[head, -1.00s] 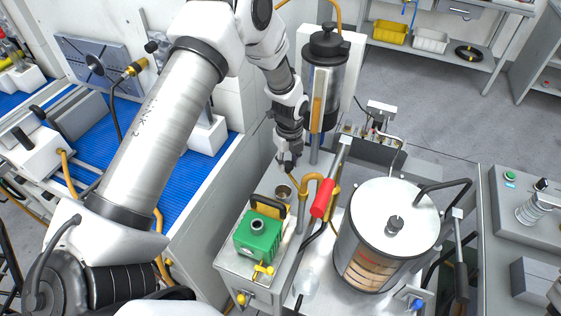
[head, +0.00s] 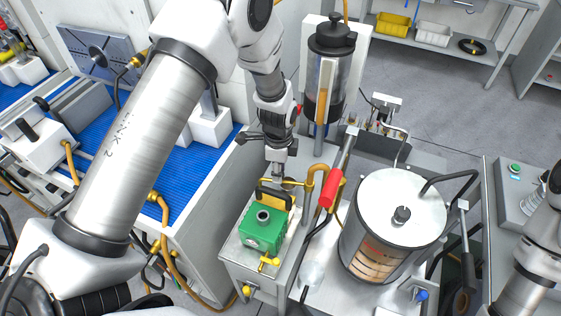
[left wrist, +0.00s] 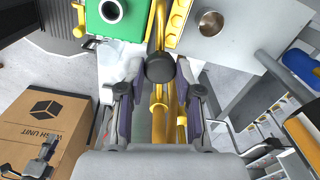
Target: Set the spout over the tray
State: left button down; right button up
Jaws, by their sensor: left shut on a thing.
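The spout is a brass pipe with a bend (head: 318,172) beside the green box. A thin brass length runs from it toward my left gripper. My left gripper (head: 276,172) is above the back of the green box, its tips partly hidden in the head view. In the left wrist view my left gripper (left wrist: 158,98) has its fingers on both sides of a dark round knob (left wrist: 160,68), with brass pipe running above and below it. I cannot tell for sure which item is the tray; a pale translucent piece (head: 312,272) lies on the bench by the box.
The green box (head: 262,232) with a black handle stands on the small bench. A red-handled lever (head: 331,188) and a large round vessel (head: 395,225) stand to its right. A metal cup (left wrist: 210,22) shows in the left wrist view. My right arm enters at the right edge.

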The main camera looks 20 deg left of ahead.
pick_arm(q)
jog(key=s+n, duration=0.1)
jog(key=n, duration=0.1)
jog(key=s+d+n, duration=0.1)
jog(key=s+n, duration=0.1)
jog(key=s+d+n, duration=0.1)
jog(key=n, duration=0.1)
jog(key=shift+s+d+f+n+p, duration=0.2)
jog(key=shift+s+f+n+p, duration=0.15)
jog(key=shift+n, duration=0.05)
dwell(0.3)
jog(key=c, duration=0.8)
grip_release()
jog(key=shift+w, duration=0.15)
jog(key=shift+r, duration=0.1)
